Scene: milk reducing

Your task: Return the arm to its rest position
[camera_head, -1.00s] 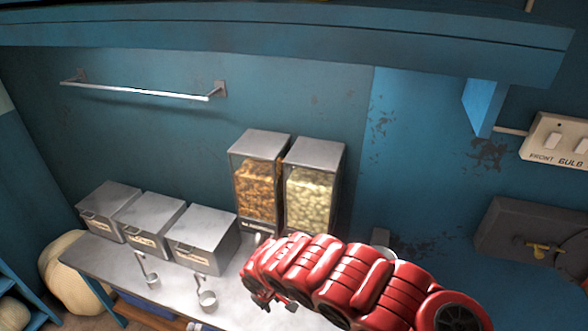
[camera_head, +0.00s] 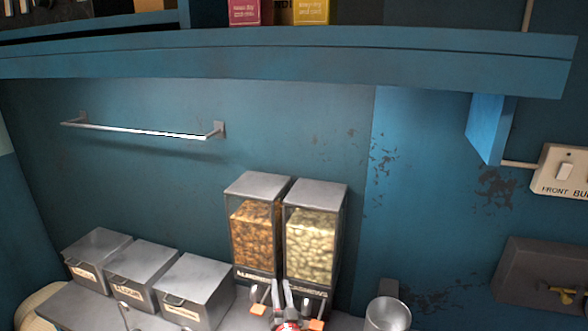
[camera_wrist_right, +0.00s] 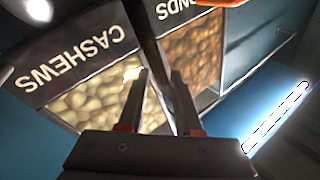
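My right gripper (camera_head: 283,291) shows at the bottom middle of the head view, in front of the dispensers; only its grey fingers and a bit of red show. In the right wrist view (camera_wrist_right: 157,78) its two fingers stand apart with nothing between them. The nut dispenser (camera_head: 255,235) and the cashew dispenser (camera_head: 312,243) stand side by side behind it, and both fill much of the wrist view. I cannot tell whether the fingers touch them. My left gripper is not in view.
Grey lidded bins (camera_head: 193,285) stand left of the dispensers. A metal cup (camera_head: 388,312) stands at the right. A towel rail (camera_head: 145,130) is on the blue wall. A shelf (camera_head: 300,55) with boxes spans the top. A wall switch plate (camera_head: 562,175) is at the right.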

